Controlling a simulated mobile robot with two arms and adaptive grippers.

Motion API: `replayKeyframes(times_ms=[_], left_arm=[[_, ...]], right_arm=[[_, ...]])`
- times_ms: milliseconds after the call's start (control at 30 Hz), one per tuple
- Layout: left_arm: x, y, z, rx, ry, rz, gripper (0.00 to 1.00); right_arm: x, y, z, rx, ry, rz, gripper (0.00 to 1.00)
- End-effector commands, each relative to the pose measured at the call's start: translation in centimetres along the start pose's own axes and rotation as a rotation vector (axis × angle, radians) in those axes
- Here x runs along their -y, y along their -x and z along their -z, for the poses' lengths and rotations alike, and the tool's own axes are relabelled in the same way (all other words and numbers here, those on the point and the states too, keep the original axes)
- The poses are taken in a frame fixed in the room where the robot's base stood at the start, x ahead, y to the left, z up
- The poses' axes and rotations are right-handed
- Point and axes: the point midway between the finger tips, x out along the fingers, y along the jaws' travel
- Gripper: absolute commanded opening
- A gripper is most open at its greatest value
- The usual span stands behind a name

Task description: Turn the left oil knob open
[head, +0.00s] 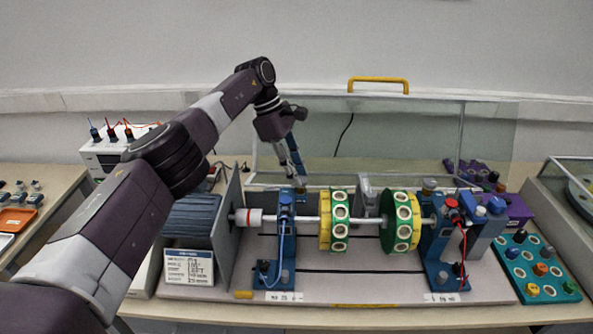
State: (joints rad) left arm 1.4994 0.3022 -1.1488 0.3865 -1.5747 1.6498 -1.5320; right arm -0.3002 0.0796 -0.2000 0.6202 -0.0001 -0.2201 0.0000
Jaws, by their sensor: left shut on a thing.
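My left gripper (299,180) reaches down from above, with its fingertips at the top of the left blue bearing stand (286,240). It is shut on the left oil knob, which the fingers hide almost wholly. How far the knob is turned cannot be told. A matching brownish knob (429,185) stands on top of the right blue bearing stand (437,245). My right gripper is not in view.
A shaft (305,221) with a yellow-green disc (339,222) and a green-yellow disc (402,222) runs between the stands. A clear cover with a yellow handle (378,80) stands open behind. A teal tray of knobs (527,288) lies at right.

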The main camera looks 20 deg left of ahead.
Motion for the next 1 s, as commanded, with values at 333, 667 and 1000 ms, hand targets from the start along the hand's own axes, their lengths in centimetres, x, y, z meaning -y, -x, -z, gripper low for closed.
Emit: replayKeyframes(times_ms=[333,667,1000], left_arm=[[-0.06,0.13,0.03,-0.003,-0.059,0.018,0.01],[0.04,0.20,0.04,-0.002,-0.077,0.023,0.01],[0.06,0.20,0.00,-0.002,-0.077,0.024,0.30]], right_arm=[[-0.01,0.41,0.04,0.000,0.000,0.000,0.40],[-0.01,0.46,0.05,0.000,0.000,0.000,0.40],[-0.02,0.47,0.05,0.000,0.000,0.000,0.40]])
